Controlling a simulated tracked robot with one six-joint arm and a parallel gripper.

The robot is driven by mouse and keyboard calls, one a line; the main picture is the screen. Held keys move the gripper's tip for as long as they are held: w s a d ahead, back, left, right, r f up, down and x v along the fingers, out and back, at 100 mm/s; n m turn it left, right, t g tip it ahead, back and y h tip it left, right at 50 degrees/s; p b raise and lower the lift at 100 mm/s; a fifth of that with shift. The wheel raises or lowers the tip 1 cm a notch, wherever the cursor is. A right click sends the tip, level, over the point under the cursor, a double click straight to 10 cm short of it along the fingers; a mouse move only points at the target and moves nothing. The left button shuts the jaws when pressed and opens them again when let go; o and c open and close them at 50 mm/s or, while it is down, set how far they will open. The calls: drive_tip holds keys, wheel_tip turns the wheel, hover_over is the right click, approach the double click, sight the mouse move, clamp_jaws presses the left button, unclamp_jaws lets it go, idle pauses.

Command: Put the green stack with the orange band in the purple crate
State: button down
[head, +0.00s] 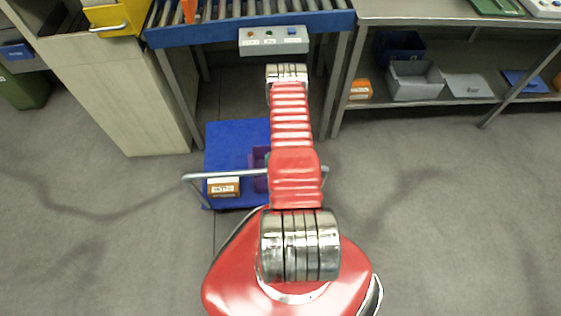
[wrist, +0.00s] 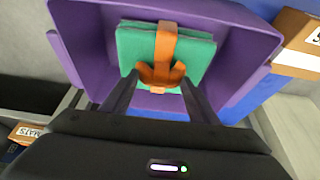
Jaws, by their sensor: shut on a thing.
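The purple crate (wrist: 235,25) fills the upper part of the wrist view, its open inside facing the camera. It also shows in the head view (head: 261,168), partly hidden behind my arm, on the blue cart. The green stack (wrist: 133,48) with its orange band (wrist: 166,38) appears within the crate's outline. I cannot tell whether it touches the crate's floor. My gripper (wrist: 160,78) is shut on the stack at its orange band, where an orange loop sits between the fingers. The gripper is hidden in the head view.
The blue cart (head: 235,138) has a metal handle (head: 215,175) and a brown labelled box (head: 224,187). A conveyor with a blue frame (head: 215,35) stands behind it. A shelf at the right holds a grey bin (head: 415,82) and an orange box (head: 360,90). The floor around is clear.

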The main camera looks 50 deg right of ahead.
drive_tip(key=shift+f, duration=0.2)
drive_tip(key=c, duration=0.7)
unclamp_jaws()
drive_tip(key=shift+r, duration=0.1)
drive_tip(key=shift+r, duration=0.45)
drive_tip(key=v, duration=0.7)
drive_tip(key=shift+r, duration=0.25)
